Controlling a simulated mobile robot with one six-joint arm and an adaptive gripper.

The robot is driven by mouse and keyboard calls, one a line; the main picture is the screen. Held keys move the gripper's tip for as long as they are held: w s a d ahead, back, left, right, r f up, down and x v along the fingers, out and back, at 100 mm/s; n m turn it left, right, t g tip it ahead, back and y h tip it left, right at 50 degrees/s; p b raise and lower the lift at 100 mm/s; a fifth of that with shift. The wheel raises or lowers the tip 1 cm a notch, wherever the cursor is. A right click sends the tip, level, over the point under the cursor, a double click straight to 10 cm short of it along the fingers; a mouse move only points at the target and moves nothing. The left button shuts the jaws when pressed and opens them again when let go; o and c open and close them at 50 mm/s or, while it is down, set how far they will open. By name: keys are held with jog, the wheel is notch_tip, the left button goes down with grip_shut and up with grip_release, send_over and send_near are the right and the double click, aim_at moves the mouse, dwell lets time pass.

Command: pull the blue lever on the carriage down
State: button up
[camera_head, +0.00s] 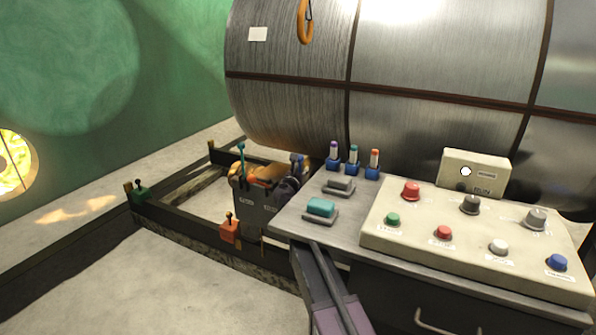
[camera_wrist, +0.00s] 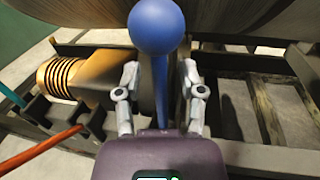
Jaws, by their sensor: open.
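The blue lever stands upright in the wrist view, with a round blue knob (camera_wrist: 156,25) on a blue stem (camera_wrist: 160,85). My gripper (camera_wrist: 160,72) is open, with one grey finger on each side of the stem and the knob showing above the fingertips. A gap shows on both sides, and no contact is visible. The lower end of the stem is hidden behind my purple gripper body. In the head view the carriage (camera_head: 265,205) stands left of the control desk, and the blue lever's top (camera_head: 297,158) shows small at its right side. I cannot make out my gripper there.
A teal lever (camera_wrist: 45,141) and a red lever (camera_wrist: 38,149) lie to the left in the wrist view, beside a ribbed copper-coloured part (camera_wrist: 62,78). The control desk (camera_head: 350,208) with buttons and knobs is close on the right. A large metal drum (camera_head: 300,100) looms behind.

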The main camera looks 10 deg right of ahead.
grip_shut()
jog(key=shift+a, duration=0.1)
